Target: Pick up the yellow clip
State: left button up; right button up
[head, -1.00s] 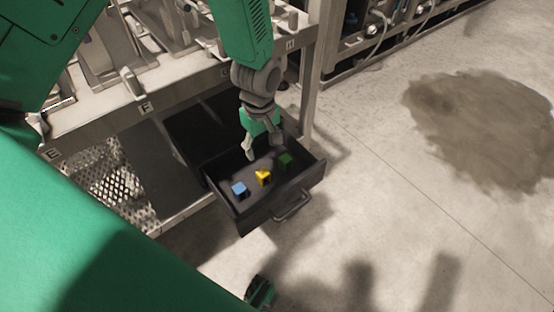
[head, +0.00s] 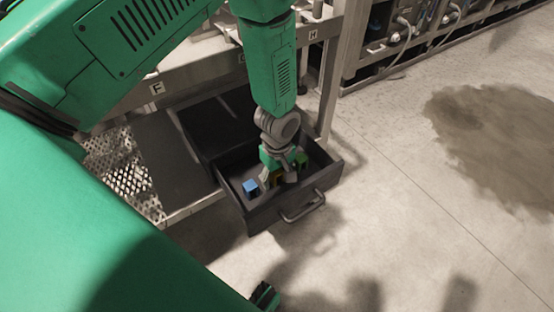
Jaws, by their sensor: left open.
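The yellow clip (head: 278,179) lies in the open dark drawer (head: 262,217), between a blue clip and a green one. Only a small part of it shows, as my left gripper (head: 278,180) covers most of it. My left gripper is open and points down into the drawer, with its fingers around or just above the yellow clip; I cannot tell whether they touch it.
The blue clip (head: 251,188) lies close to the left of my gripper and the green clip (head: 301,159) close to the right. The drawer walls and front handle (head: 303,209) surround them. A metal frame post (head: 330,85) stands behind on the right.

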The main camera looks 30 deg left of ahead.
pick_arm(q)
jog(key=c, duration=1)
